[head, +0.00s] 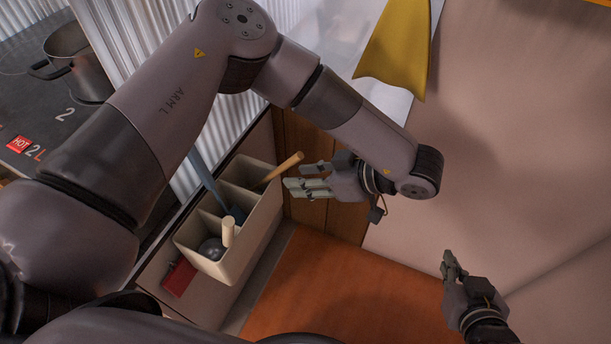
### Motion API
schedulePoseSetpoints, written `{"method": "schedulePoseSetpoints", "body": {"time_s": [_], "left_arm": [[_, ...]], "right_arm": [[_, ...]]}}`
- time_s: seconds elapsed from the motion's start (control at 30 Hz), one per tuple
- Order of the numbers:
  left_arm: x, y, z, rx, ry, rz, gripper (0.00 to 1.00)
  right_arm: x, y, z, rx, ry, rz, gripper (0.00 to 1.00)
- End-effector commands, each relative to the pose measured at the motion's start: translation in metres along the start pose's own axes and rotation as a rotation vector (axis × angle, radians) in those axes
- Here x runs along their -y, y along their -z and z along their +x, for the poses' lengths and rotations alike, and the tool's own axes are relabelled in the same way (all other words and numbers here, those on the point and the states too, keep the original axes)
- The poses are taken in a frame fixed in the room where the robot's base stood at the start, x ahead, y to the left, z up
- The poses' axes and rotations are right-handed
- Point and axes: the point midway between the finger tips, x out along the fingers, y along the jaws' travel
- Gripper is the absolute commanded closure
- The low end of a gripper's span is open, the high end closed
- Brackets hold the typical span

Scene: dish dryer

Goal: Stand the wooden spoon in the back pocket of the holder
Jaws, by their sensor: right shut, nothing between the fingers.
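The cream holder (250,238) stands at the left with its pockets in a row. A wooden handle, which I take as the wooden spoon (284,168), leans out over the holder's right side from the far pocket; its lower end is hidden inside. My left gripper (296,178) is open and empty, just right of the holder and close below the handle's upper end. I see a gap between its fingers, but cannot tell whether they touch the handle. My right gripper (447,263) is shut and empty at the lower right, well away from the holder.
A blue utensil (204,176) and a pale-handled utensil (228,233) with a rounded metal part stand in the holder. A red item (179,277) lies beside it. A pot (73,57) sits on the hob; a yellow cloth (397,50) hangs above. The orange-brown surface (320,290) is clear.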

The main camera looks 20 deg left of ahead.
Motion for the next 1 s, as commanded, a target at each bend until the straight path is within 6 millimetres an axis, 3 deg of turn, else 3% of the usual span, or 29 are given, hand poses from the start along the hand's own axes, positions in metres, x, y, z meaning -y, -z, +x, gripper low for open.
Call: {"method": "schedulePoseSetpoints", "body": {"time_s": [0.23, 0.5, 0.7, 1.0], "left_arm": [[-0.001, 0.0, -0.019, 0.0, -0.004, -0.002, 0.68], [-0.001, 0.0, -0.077, -0.001, -0.005, -0.003, 0.68], [-0.001, 0.0, -0.108, -0.001, -0.003, -0.002, 0.68], [0.0, 0.0, -0.12, 0.0, 0.001, 0.001, 0.68]], "right_arm": [[0.0, 0.0, 0.0, 0.0, 0.001, 0.0, 1.0], [0.0, 0.0, 0.0, 0.0, 0.001, 0.0, 1.0], [0.0, 0.0, 0.0, 0.0, 0.001, 0.0, 1.0], [0.0, 0.0, 0.0, 0.0, 0.0, 0.0, 1.0]]}}
